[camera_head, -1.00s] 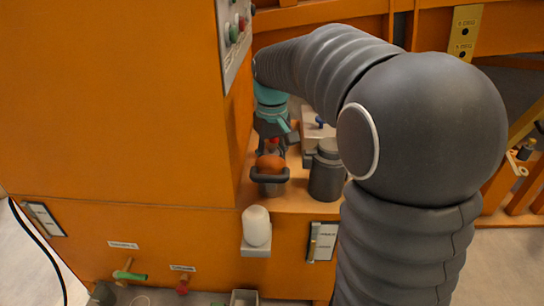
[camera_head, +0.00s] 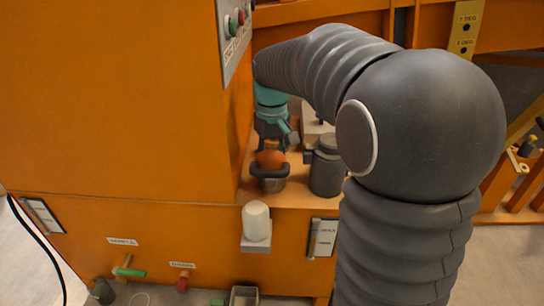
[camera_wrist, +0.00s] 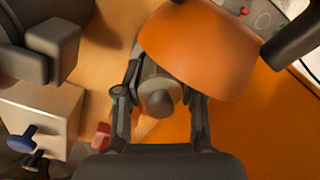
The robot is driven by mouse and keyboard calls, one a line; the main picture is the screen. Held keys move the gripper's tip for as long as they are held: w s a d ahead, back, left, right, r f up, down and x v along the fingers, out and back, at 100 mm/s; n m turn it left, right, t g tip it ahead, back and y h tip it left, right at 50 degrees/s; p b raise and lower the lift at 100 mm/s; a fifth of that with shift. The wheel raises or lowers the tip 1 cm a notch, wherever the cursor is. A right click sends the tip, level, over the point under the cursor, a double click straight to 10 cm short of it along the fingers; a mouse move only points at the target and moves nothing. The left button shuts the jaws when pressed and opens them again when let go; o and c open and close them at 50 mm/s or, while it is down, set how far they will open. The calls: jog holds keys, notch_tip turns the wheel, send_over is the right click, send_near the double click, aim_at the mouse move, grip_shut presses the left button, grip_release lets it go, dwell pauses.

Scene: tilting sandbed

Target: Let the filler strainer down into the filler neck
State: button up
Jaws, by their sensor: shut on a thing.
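My gripper (camera_head: 271,143) reaches down behind the orange domed cap (camera_head: 268,158). In the wrist view my gripper (camera_wrist: 160,103) is shut on a grey round-knobbed piece, which I take for the filler strainer (camera_wrist: 160,101); its knob sits between the two fingers. The orange dome (camera_wrist: 195,50) is tilted close above and right of the fingers there. The strainer is hidden in the head view. I cannot tell how far it is inside the neck.
A dark canister (camera_head: 326,174) stands close right of the neck. Behind it is a pale block with a blue knob, clearer in the wrist view (camera_wrist: 40,112). The tall orange housing (camera_head: 120,100) walls the left. A white bottle (camera_head: 256,222) sits on a front bracket.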

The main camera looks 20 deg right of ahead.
aim_at(272, 146)
jog(key=shift+f, duration=0.2)
jog(key=o, duration=1.2)
notch_tip(272, 146, up, 11)
jog(key=shift+r, duration=0.5)
